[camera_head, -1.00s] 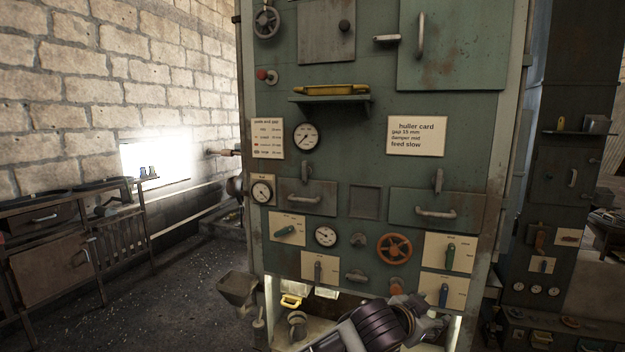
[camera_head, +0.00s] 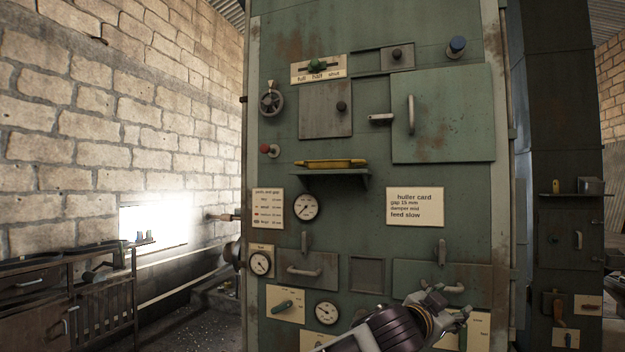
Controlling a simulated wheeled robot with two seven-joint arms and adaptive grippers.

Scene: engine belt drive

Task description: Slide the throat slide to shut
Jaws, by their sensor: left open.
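The throat slide appears to be the small slide with a green knob (camera_head: 317,66) on a cream plate (camera_head: 333,74) high on the green cabinet, marked full, half and shut. The knob stands near the middle, above the word half. My left gripper (camera_head: 450,301) is at the lower right of the cabinet front, well below and to the right of the slide. It is open, with nothing seen between its fingers. My right gripper is not in view.
Near the slide are a handwheel (camera_head: 271,101), a square plate with a dark knob (camera_head: 341,106) and a large door with a handle (camera_head: 410,115). Below, a shelf (camera_head: 331,178) juts out with a yellow object (camera_head: 330,163) on it.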

